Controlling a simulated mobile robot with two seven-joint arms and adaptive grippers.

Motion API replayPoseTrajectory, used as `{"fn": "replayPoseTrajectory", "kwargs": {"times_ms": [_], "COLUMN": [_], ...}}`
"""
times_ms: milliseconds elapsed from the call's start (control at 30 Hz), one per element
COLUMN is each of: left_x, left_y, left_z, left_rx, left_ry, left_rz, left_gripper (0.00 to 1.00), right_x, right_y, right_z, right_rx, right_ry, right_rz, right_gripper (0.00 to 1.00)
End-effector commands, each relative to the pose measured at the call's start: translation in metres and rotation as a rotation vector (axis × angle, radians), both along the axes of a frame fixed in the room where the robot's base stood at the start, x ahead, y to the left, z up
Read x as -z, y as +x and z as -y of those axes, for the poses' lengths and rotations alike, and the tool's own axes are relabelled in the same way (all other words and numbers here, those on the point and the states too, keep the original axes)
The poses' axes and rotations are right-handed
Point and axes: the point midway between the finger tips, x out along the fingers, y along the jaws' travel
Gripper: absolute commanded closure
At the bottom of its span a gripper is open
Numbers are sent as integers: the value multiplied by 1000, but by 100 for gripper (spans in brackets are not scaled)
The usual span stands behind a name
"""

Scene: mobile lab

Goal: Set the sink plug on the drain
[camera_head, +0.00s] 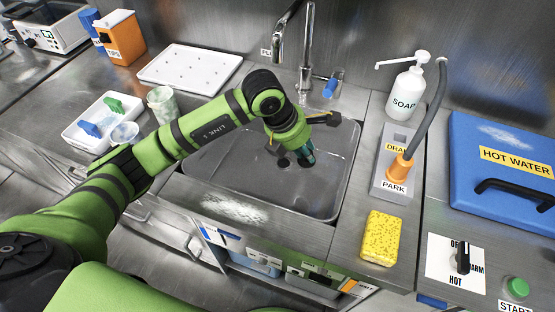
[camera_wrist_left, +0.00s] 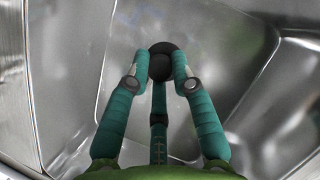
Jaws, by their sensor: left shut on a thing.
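My left gripper (camera_head: 306,158) reaches down into the steel sink basin (camera_head: 240,190) in the head view. A small dark round spot (camera_head: 283,162), possibly the drain, shows just left of the fingertips in the head view. The drain cannot be made out in the wrist view. My right gripper is in neither view.
The tap (camera_head: 308,50) stands behind the basin. Right of it are a soap bottle (camera_head: 406,92), an orange nozzle in a park holder (camera_head: 399,165), a yellow sponge (camera_head: 381,238) and a blue hot water lid (camera_head: 490,190). A white tray (camera_head: 190,68) lies at left.

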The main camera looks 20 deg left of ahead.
Motion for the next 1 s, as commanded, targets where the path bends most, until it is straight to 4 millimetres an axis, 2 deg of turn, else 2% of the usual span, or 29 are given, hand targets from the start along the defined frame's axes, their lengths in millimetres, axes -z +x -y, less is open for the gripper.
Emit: {"fn": "replayPoseTrajectory", "kwargs": {"times_ms": [33, 200, 400, 567, 800, 1000], "left_x": [7, 30, 47, 54, 86, 90], "left_y": [6, 27, 42, 44, 44, 45], "left_z": [-12, -44, -67, -72, -71, -71], "left_rx": [-8, -7, -3, -1, -1, 0], "left_ry": [1, -1, -3, -3, -3, -2], "left_rz": [-5, -4, -1, -1, -3, 2], "left_gripper": [100, 100, 100, 100, 100, 100], "right_x": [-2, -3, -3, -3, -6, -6], "right_y": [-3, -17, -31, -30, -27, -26], "right_z": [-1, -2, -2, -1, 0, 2], "right_rx": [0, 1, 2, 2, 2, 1], "right_ry": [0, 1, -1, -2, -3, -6], "right_rz": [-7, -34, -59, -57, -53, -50], "right_gripper": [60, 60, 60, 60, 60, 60]}}
